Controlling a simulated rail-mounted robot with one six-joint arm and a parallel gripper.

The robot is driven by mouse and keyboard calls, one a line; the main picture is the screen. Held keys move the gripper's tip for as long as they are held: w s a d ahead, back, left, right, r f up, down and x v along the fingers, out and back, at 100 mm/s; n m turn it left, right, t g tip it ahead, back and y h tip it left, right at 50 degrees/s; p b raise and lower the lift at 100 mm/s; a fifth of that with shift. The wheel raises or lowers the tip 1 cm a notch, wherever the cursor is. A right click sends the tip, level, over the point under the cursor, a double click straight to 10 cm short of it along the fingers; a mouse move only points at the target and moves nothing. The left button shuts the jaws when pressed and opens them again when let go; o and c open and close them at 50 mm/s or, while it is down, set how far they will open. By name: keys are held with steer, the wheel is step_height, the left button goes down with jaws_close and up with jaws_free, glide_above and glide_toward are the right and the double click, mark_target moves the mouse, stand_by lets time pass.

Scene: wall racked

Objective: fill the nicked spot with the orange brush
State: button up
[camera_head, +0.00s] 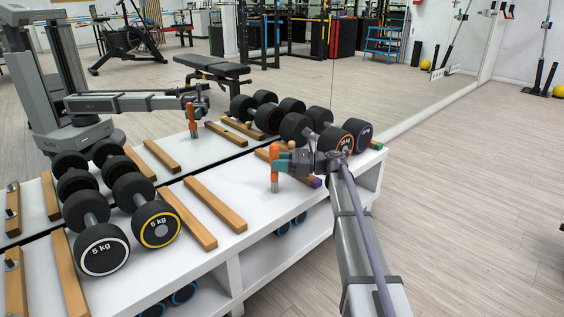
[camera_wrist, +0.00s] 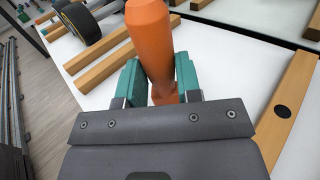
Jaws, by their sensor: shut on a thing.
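My gripper (camera_head: 290,160) is shut on the orange brush (camera_head: 274,178), with its green finger pads on either side of it. The brush is upright, its lower end close to the white shelf top (camera_head: 250,187); I cannot tell if it touches. In the wrist view the thick orange handle of the brush (camera_wrist: 150,38) rises between the fingers (camera_wrist: 160,85); its lower tip is hidden behind the gripper. A dark round spot (camera_wrist: 283,111) shows on a wooden strip (camera_wrist: 290,90) at the right; I cannot tell if it is the nicked spot.
Black dumbbells stand on the strips at the left (camera_head: 102,245) and back right (camera_head: 335,138). Pairs of wooden strips (camera_head: 216,205) cross the shelf, with bare white top between them. A mirror (camera_head: 290,60) behind reflects the scene. A small dark object (camera_head: 11,264) is at the far left.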

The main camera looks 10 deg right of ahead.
steer(key=shift+s+a+r, duration=0.1)
steer(key=shift+s+a, duration=0.3)
steer(key=shift+a, duration=0.3)
steer(key=s+a, duration=0.4)
steer(key=a, duration=0.2)
steer(key=shift+a, duration=0.2)
stand_by(0.8)
steer(key=shift+w, duration=0.1)
steer(key=w+d, duration=0.5)
steer(key=d, duration=0.4)
steer(key=shift+w, duration=0.2)
stand_by(1.4)
